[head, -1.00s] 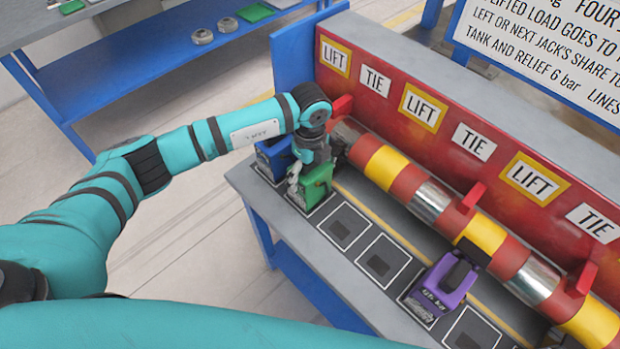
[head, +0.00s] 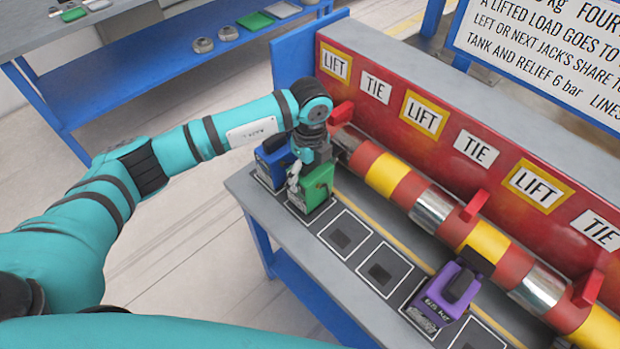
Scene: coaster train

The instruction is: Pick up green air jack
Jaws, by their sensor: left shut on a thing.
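The green air jack (head: 317,186) stands on the grey bench near its left end, on a marked square. My left gripper (head: 296,178) comes down on it from above and is shut on its upper part. The gripper's wrist hides the jack's top and the fingers are only partly visible. I cannot tell whether the jack is clear of the bench. My right gripper is not in view.
A blue jack (head: 270,165) stands close on the left of the green one. A purple jack (head: 447,297) stands further right. Empty marked squares (head: 345,234) lie between. A red, yellow and silver bar (head: 387,173) runs behind, below LIFT and TIE signs.

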